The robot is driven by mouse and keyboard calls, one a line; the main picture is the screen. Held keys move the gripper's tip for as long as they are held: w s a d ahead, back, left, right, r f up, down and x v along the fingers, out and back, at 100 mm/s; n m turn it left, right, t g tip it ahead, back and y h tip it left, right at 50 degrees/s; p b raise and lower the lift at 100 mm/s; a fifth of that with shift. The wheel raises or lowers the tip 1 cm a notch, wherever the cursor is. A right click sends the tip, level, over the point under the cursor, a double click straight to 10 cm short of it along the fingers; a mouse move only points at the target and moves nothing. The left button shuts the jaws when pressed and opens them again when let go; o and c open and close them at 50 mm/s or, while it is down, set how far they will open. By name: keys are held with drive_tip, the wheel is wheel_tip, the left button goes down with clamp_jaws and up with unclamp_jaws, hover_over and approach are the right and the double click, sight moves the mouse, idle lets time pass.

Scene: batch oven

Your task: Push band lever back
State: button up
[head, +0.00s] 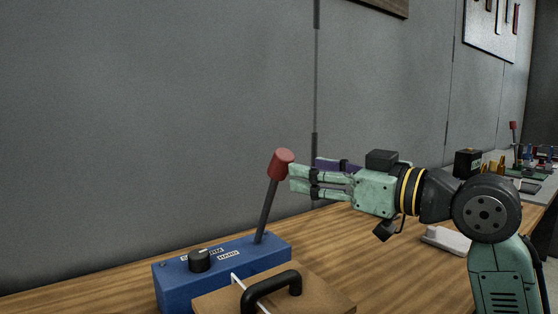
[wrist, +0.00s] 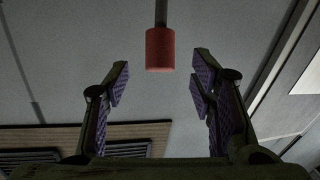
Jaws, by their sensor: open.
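The band lever (head: 267,210) rises from a blue box (head: 222,265) on the wooden bench. It has a dark rod and a red cylindrical knob (head: 281,163), and leans slightly to the right. My gripper (head: 291,179) is level, with its fingertips just right of the knob. In the wrist view the knob (wrist: 160,49) lies ahead of my gripper (wrist: 160,78), roughly midway between the spread fingers and a little beyond their tips. The fingers are open with nothing between them. Whether a fingertip touches the knob is unclear in the head view.
A black dial (head: 199,260) sits on the blue box. A wooden board with a black handle (head: 272,288) is in front of it. A white object (head: 447,240) lies on the bench under my arm. Tools and another red-knobbed lever (head: 514,132) stand at the far right. The grey wall is behind.

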sight(282, 164)
drive_tip(key=p+x, duration=0.1)
drive_tip(key=x, duration=0.6)
drive_tip(key=shift+w+a+p, duration=0.25)
drive_tip(key=shift+p, duration=0.1)
drive_tip(key=shift+c, duration=0.2)
clamp_jaws()
